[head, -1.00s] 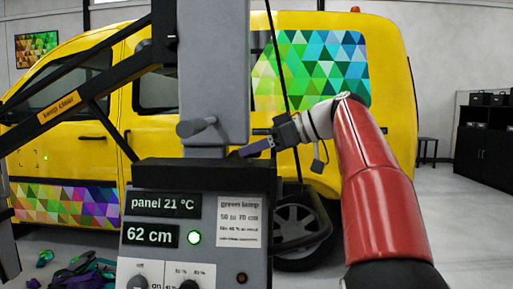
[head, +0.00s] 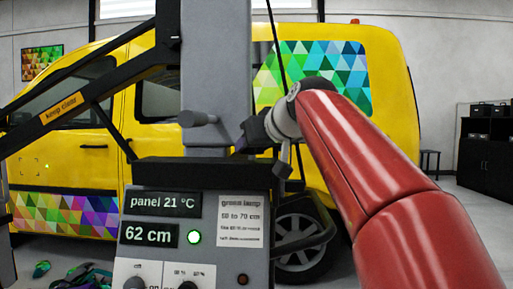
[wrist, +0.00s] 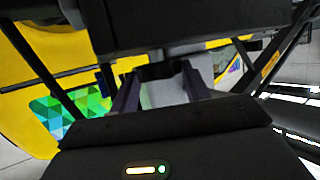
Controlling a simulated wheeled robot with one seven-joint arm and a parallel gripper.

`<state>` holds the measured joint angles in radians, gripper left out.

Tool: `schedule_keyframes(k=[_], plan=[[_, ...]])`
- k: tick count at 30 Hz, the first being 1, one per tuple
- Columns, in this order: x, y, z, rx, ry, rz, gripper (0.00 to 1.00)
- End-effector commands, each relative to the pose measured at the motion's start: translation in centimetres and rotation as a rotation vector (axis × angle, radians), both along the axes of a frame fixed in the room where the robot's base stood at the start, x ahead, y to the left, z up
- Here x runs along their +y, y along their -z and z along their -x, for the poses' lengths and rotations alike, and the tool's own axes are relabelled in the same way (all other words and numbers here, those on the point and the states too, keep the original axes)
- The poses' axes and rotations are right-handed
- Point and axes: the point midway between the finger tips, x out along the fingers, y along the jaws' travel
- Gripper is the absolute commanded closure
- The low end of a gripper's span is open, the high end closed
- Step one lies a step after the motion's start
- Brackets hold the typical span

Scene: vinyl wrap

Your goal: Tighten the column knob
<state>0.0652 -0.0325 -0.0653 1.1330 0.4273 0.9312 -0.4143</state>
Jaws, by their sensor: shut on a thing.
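The grey column (head: 210,60) stands upright above a black carriage block (head: 200,172). A grey lever-like handle (head: 198,119) sticks out of the column's front. My gripper (head: 241,148) is at the column's right side, just above the block, with its fingertips mostly hidden in the head view. In the wrist view my gripper (wrist: 158,84) has its two dark purple fingers on either side of a pale grey piece (wrist: 160,94), which I take to be the column knob. The gripper is shut on it. Its full shape and turn angle are hidden.
The grey control panel (head: 155,262) below the block reads "panel 21 °C" and "62 cm", with a green light lit. Black lamp arms (head: 80,92) reach left. A yellow van (head: 390,75) with triangle-patterned wrap stands behind. A dark cable hangs right of the column.

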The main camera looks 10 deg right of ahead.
Motion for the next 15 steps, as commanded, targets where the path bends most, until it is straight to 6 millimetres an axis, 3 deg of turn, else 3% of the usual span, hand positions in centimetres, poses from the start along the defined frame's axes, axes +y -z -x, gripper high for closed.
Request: schedule_keyframes(k=[15], plan=[[0.97, -0.19, -0.05, 0.0, 0.453, 0.001, 0.76]])
